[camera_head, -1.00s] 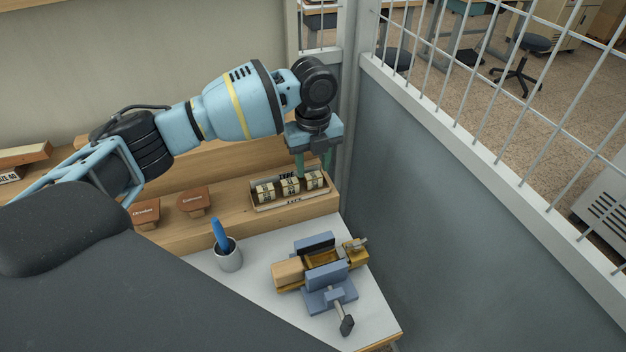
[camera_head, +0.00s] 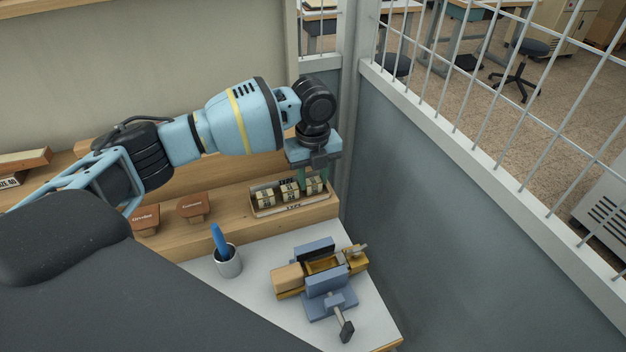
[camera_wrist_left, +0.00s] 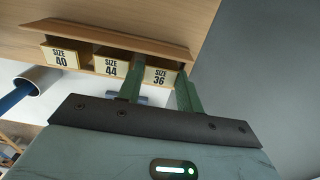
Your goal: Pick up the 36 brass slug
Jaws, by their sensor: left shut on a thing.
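My left gripper (camera_head: 313,178) points down over that end of the tray. In the left wrist view its green fingers (camera_wrist_left: 158,93) stand on either side of the 36 slug, shut on it. The slug still appears in line with its neighbours, and its underside is hidden. My right gripper is not in view.
The size 44 slug (camera_wrist_left: 111,66) and size 40 slug (camera_wrist_left: 62,57) stand beside it in the tray. A grey cup with a blue tool (camera_head: 228,263) and a blue vise-like holder (camera_head: 328,280) sit on the white table. A grey wall (camera_head: 430,230) rises at right.

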